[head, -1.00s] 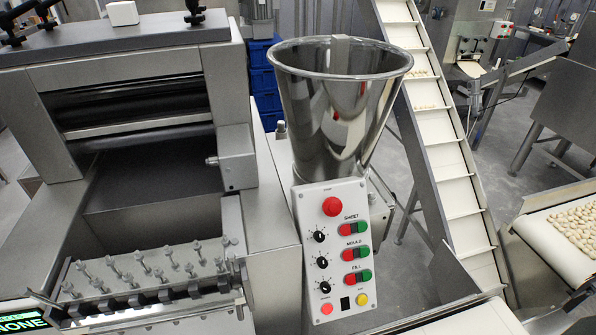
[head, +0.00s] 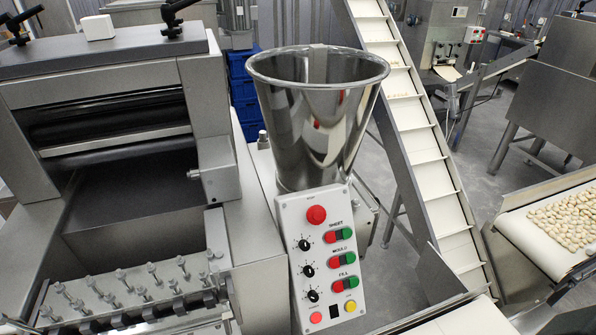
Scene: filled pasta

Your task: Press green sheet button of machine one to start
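The control panel (head: 323,287) is a pale upright plate below a shiny steel hopper (head: 318,120) in the head view. A large red button (head: 316,215) sits at its top. Under the label SHEET is a red and green button pair; the green sheet button (head: 346,235) is on the right. Similar pairs sit below it under MOULD, with a green mould button (head: 346,260), and FILL, with a green fill button (head: 351,283). Neither of my grippers shows in the head view.
A roller machine (head: 110,110) with several upright bolts at its front stands on the left. An inclined conveyor (head: 420,150) rises behind the hopper. A belt with pasta (head: 530,230) is at the right. Grey floor shows between the panel and that belt.

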